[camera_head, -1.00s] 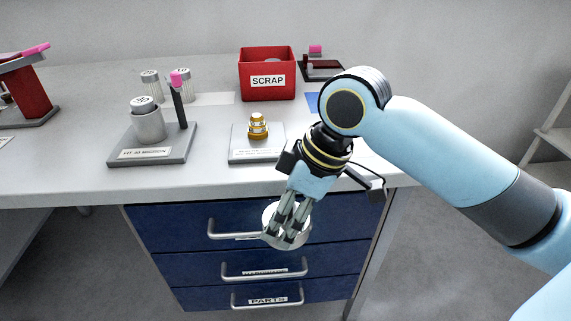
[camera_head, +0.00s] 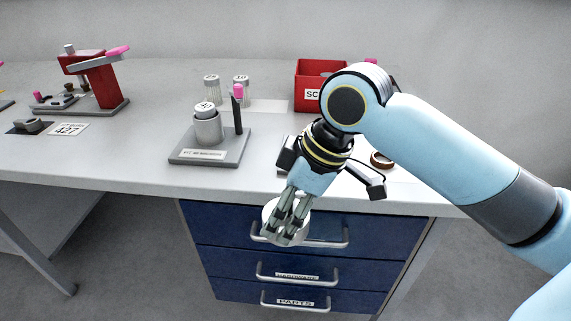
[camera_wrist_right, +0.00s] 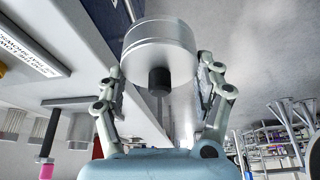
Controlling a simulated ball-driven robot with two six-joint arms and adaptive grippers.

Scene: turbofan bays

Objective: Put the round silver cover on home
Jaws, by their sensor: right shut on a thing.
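The round silver cover (camera_head: 269,213) is in my right gripper (camera_head: 283,228), held in front of the blue drawers, below the level of the bench top. In the right wrist view the cover (camera_wrist_right: 158,42) is a shallow metal drum with a dark knob (camera_wrist_right: 158,80) facing my palm. The fingers of my right gripper (camera_wrist_right: 160,88) are closed on its two sides. The cover is clear of the bench. I cannot tell which place on the bench is its home. My left gripper is out of view.
A grey stand (camera_head: 184,158) with a silver cylinder and a pink-tipped post is on the bench (camera_head: 100,165). Two capped cylinders stand behind it. A red press (camera_head: 104,85) is at left, a red scrap bin (camera_head: 308,75) at back.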

